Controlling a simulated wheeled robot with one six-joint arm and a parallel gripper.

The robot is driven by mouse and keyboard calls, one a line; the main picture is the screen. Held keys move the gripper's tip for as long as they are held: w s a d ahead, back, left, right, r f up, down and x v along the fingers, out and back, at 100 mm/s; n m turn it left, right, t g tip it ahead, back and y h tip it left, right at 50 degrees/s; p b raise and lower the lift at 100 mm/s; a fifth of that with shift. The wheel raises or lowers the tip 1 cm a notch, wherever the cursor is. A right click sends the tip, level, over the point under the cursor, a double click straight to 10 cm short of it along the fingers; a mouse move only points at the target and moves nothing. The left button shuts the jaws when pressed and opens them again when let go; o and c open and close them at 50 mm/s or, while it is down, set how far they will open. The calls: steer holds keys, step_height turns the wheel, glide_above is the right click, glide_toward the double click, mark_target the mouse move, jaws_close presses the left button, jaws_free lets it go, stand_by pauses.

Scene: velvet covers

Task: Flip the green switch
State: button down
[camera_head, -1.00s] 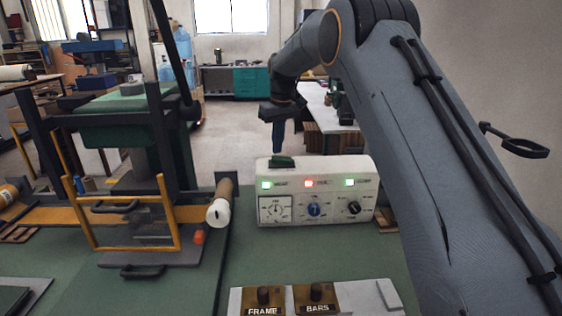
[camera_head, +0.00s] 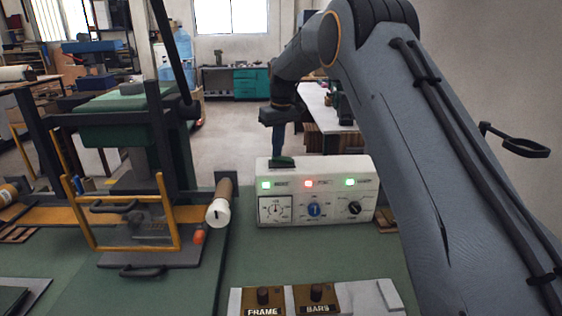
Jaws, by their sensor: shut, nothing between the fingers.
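The green switch (camera_head: 285,161) is a small rocker in a dark base on top of the white control box (camera_head: 365,178), near its left end. My gripper (camera_head: 277,155) points down with its fingers shut and empty. Its tips are at the left part of the switch and overlap it in the picture. They look to be touching it or just above it; I cannot tell which. The fingers hide part of the switch, so its exact tilt is unclear.
The box front has green, red and green lights, a dial and two knobs. A press with a yellow frame (camera_head: 176,215) and a white-ended roll (camera_head: 218,212) stand left. A panel with FRAME and BARS knobs (camera_head: 317,291) lies in front. Green tabletop (camera_head: 300,250) between is clear.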

steer(key=shift+f, duration=0.4)
step_height(320, 180, up, 7)
steer(key=p, duration=0.3)
stand_by(0.7)
steer(key=s+d+f+m+b, duration=0.1)
steer(key=s+d+f, duration=0.4)
steer(key=s, duration=0.9)
steer(key=s+d+f+m+b, duration=0.1)
steer(key=s+d+f+m, duration=0.2)
steer(key=s, duration=1.1)
steer(key=s+d+f+m+b, duration=0.1)
steer(key=s+d+f, duration=0.6)
steer(key=s, duration=0.7)
steer(key=shift+d+f+m+h+b, duration=0.35)
steer(key=shift+d+m+h+b, duration=0.05)
steer(key=shift+m, duration=0.1)
